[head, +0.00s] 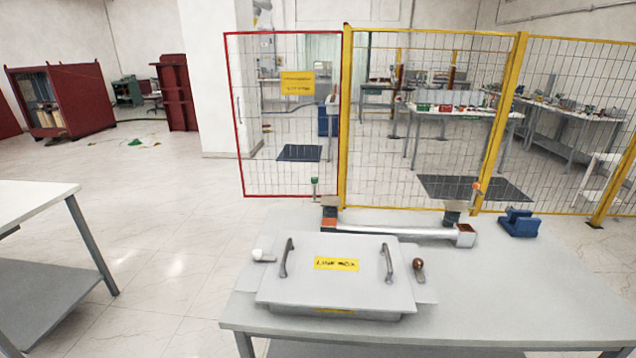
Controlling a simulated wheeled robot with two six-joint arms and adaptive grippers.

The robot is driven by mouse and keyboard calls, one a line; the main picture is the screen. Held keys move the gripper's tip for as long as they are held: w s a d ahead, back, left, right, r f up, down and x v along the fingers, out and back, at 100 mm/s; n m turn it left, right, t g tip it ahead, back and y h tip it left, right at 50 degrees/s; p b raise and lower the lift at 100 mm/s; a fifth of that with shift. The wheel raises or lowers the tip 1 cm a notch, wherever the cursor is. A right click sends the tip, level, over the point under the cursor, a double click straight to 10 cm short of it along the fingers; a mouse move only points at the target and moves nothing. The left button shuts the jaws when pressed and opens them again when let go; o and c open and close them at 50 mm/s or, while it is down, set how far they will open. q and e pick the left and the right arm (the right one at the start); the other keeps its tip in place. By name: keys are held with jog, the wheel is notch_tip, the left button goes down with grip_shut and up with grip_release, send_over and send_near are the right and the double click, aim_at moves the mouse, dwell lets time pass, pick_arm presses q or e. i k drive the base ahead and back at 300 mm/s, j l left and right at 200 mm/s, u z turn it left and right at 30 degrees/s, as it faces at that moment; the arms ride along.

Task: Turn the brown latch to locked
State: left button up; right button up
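The brown latch (418,265) has a round brown knob and a short metal part extending toward the near side. It sits on a flat plate at the right side of a grey box (335,285), beside the right handle. The box has a flat lid with two upright metal handles and a yellow label (337,264). A white-knobbed latch (258,254) sits on the left side of the box. I cannot tell from this view whether the brown latch is locked. Neither of my grippers is in view.
The box stands on a grey table (520,290), clear to its right. Behind it lie a metal cylinder on supports (400,228) and a blue block (518,223). A yellow-framed mesh fence (343,120) stands beyond the table. A white table (35,200) is at left.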

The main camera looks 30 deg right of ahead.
aim_at(419, 264)
jog(key=l+z, duration=0.15)
jog(key=z, duration=1.5)
